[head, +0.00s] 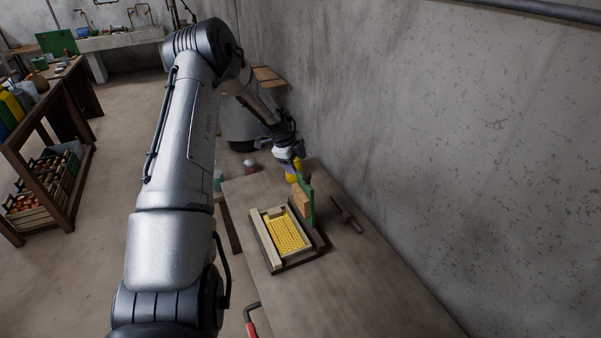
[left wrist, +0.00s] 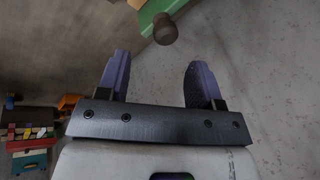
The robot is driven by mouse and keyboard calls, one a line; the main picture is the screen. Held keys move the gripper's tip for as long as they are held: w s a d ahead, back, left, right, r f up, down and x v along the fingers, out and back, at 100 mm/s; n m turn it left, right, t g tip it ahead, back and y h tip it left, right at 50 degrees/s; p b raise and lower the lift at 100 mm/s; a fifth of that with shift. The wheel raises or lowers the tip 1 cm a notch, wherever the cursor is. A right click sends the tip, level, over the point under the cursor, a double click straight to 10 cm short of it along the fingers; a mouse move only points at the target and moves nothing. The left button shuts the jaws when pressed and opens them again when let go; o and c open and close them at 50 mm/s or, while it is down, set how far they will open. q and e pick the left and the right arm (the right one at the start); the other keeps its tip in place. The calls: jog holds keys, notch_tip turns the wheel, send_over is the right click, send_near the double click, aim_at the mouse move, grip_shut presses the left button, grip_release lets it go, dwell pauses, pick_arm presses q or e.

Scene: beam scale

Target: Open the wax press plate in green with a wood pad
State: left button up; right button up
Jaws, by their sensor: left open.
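The wax press (head: 263,244) sits on the table, with a yellow honeycomb-patterned sheet (head: 284,231) in its wooden frame. Its green plate (head: 309,201) with the wood pad (head: 300,199) stands raised, about upright, at the press's right side. In the left wrist view the green plate (left wrist: 149,16) shows at the top edge with a brown round knob (left wrist: 165,29). My left gripper (head: 291,160) is open and empty, beyond the plate in the head view. Its purple fingers (left wrist: 157,75) are apart from the knob, which lies ahead of them. My right gripper is not in view.
A dark tool (head: 345,214) lies on the table right of the press, near the concrete wall (head: 430,130). A yellow object (head: 292,177) is just below my left gripper. A red-handled tool (head: 250,326) is at the table's near left edge. The table's near part is clear.

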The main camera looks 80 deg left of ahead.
pick_arm(q)
jog(key=shift+v, duration=1.5)
